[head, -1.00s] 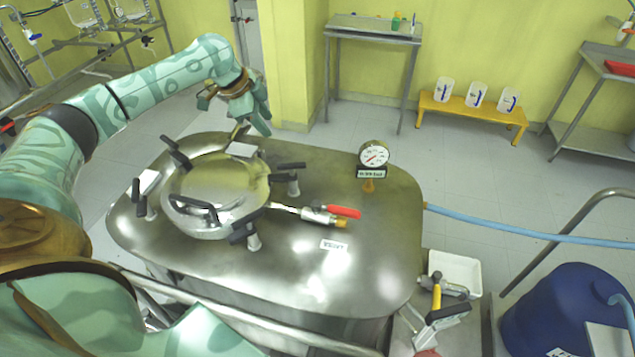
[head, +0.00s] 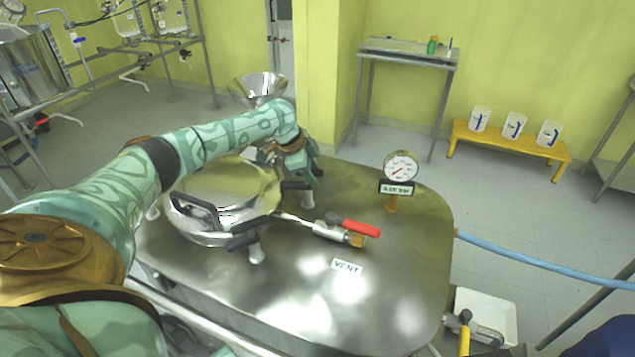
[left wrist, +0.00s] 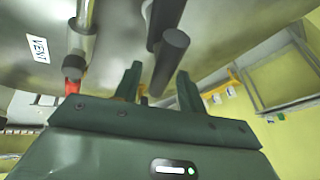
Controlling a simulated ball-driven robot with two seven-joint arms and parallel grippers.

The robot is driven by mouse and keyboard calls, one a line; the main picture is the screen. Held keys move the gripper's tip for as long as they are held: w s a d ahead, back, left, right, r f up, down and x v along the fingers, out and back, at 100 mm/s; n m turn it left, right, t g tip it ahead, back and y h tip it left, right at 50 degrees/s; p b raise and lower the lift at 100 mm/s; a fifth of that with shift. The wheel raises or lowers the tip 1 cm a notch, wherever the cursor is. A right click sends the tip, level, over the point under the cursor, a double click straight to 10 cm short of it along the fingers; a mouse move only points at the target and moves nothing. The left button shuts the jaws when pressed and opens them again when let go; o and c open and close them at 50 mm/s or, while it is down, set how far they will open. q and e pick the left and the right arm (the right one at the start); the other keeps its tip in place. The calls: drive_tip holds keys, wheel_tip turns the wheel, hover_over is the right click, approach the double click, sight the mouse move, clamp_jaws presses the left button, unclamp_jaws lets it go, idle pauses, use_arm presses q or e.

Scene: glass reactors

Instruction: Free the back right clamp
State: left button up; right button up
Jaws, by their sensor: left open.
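The back right clamp (head: 308,197) stands at the right rear of the round steel lid (head: 235,213), with its dark handle lying toward the lid. My left gripper (head: 312,178) is just behind and above it, partly hidden by its own hand. In the left wrist view, my left gripper's open fingers (left wrist: 158,88) point toward a dark clamp handle (left wrist: 170,58), which shows in line with the gap between them. I cannot tell whether they touch it. The front right clamp (head: 252,238) has its handle across the lid rim. My right gripper is not in view.
A valve with a red lever (head: 360,229) lies right of the lid, near the VENT label (head: 346,267). A pressure gauge (head: 400,168) stands at the back right of the steel vessel top (head: 415,250). My left arm covers the lid's left rear.

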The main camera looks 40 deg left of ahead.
use_arm(q)
drive_tip(key=shift+b+x, duration=0.3)
drive_tip(key=shift+x, duration=1.05)
clamp_jaws()
drive_tip(key=shift+r, duration=0.1)
